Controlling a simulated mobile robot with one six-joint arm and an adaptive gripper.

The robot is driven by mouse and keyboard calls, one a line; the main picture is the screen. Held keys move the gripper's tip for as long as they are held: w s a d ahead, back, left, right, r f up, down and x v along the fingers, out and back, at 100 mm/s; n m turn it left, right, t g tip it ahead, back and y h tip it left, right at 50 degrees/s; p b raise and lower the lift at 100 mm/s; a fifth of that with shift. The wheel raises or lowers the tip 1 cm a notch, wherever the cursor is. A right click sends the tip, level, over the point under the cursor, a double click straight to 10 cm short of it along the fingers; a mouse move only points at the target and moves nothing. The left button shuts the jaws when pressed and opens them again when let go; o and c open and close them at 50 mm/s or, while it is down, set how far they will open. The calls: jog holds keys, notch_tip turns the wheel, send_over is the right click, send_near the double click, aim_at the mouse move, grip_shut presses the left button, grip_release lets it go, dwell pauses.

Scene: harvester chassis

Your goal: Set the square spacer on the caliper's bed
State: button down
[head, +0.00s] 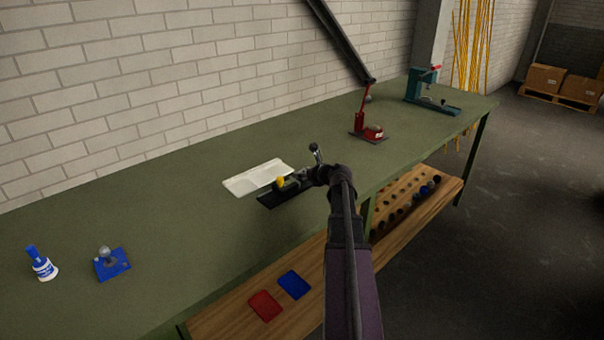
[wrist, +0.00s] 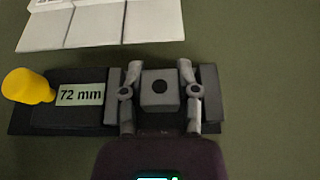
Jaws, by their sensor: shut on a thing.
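In the wrist view my gripper (wrist: 160,84) is shut on a grey square spacer (wrist: 159,102) with a dark round hole in its middle. The spacer is over the bed of the black caliper (wrist: 70,121), between two upright grey blocks. Whether it touches the bed cannot be told. The caliper carries a label reading 72 mm (wrist: 80,94) and a yellow knob (wrist: 27,86) at its left. In the head view my gripper (head: 290,181) is at the caliper (head: 268,200), and the spacer is hidden there.
White panels (head: 255,177) lie behind the caliper on the green bench (head: 170,215). A blue fixture (head: 112,264) and a blue-and-white bottle (head: 42,265) stand at left. A red press (head: 368,130) and a teal device (head: 430,95) stand further right. The bench between is clear.

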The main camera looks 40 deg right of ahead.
jog(key=shift+f+b, duration=0.45)
jog(key=shift+f, duration=0.15)
jog(key=shift+c, duration=1.3)
grip_release()
jog(key=shift+d+r, duration=0.1)
